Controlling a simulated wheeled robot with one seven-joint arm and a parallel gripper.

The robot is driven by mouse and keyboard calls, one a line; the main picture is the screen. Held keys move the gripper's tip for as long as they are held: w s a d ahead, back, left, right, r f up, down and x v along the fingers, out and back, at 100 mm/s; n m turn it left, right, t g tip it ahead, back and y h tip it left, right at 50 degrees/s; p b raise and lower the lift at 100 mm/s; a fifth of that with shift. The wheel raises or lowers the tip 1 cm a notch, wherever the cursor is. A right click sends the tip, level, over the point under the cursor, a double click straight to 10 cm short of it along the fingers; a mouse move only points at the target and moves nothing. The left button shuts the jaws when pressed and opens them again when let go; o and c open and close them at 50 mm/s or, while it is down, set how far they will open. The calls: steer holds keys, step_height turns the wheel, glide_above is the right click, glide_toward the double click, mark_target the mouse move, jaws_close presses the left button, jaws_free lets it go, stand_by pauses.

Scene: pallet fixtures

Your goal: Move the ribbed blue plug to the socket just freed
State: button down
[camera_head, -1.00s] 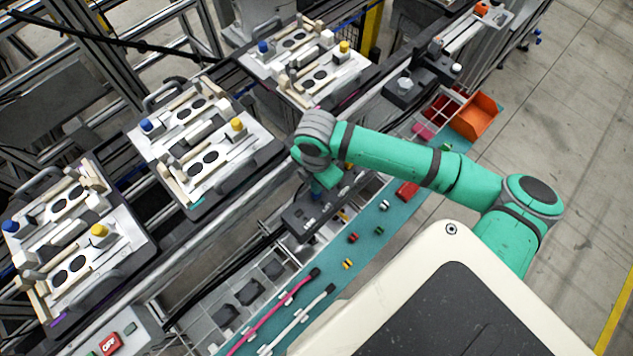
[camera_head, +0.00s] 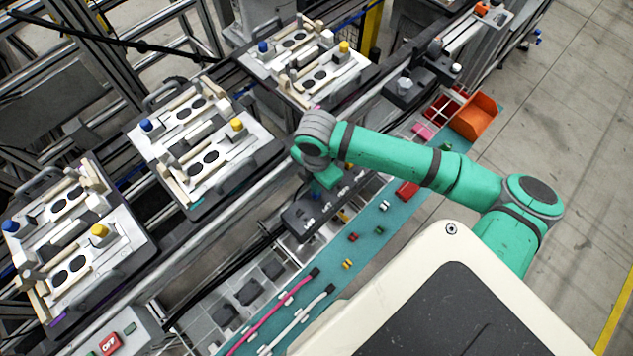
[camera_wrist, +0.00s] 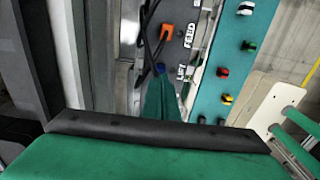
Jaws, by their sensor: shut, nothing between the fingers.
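A black socket block with white labels (camera_head: 312,212) lies beside the teal strip, under my wrist. My gripper (camera_head: 324,184) is over its far part, shut and empty. In the wrist view the closed teal fingers (camera_wrist: 161,100) point down along the labelled block (camera_wrist: 178,45). A small dark round end (camera_wrist: 160,68) shows by the fingertips with a dark cable. I cannot tell whether it is the ribbed blue plug. An orange plug-like part (camera_wrist: 167,30) sits farther along the block. My arm hides part of the block, and I cannot tell which socket is free.
The teal strip (camera_head: 352,220) carries several small coloured parts, a pink cable (camera_head: 272,313) and a white cable (camera_head: 303,315). An orange bin (camera_head: 474,115) stands at its far end. White pallet fixtures (camera_head: 203,135) with blue and yellow knobs line the left.

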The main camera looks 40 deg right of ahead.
steer(key=shift+f, duration=0.65)
stand_by(1.1)
steer(key=shift+w+r, duration=0.1)
steer(key=shift+r, duration=1.65)
steer(key=shift+d+r, duration=0.1)
steer(key=shift+r, duration=1.7)
